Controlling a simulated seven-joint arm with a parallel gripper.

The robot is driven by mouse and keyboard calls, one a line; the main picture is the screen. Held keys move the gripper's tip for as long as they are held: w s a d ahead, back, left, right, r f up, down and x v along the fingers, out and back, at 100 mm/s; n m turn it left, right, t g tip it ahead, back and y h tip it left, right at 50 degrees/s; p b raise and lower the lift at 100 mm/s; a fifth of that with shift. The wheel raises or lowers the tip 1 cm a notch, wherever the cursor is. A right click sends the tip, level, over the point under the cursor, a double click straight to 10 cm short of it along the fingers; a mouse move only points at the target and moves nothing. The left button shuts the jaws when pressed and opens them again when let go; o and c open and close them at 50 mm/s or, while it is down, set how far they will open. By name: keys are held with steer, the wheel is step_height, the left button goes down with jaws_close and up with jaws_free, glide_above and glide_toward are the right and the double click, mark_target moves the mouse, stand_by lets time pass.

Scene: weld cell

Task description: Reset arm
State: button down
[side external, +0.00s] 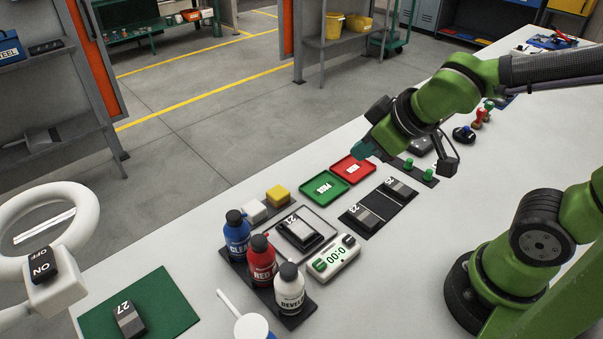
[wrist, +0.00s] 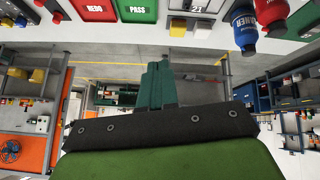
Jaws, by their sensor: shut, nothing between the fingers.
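My gripper (side external: 362,149) is in the air above the white bench (side external: 420,230), just past the red and green trays in the side external view. Its teal fingers are together and empty. They also show shut in the wrist view (wrist: 158,66), pointing out toward the room. My green arm reaches in from the right of the side external view. The red tray (side external: 340,169) and the green tray (side external: 313,195) lie flat on the bench. In the wrist view the red REDO tray (wrist: 95,9) and green PASS tray (wrist: 138,9) are at the top edge.
Blue, red and white bottles (side external: 262,262) stand on a dark rack. Near them are a timer (side external: 334,262), a black mat (side external: 375,208) with metal blocks, and a green mat (side external: 165,310) with block 27. A white ring lamp (side external: 50,270) stands at left. Air around my gripper looks clear.

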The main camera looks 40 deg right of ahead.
steer(key=s+d+r+m+y, duration=0.2)
steer(key=s+d+r+m, duration=0.1)
steer(key=s+m, duration=0.2)
steer(key=shift+d+r+m, duration=0.35)
steer(key=shift+r+m, duration=0.05)
steer(key=shift+m, duration=0.6)
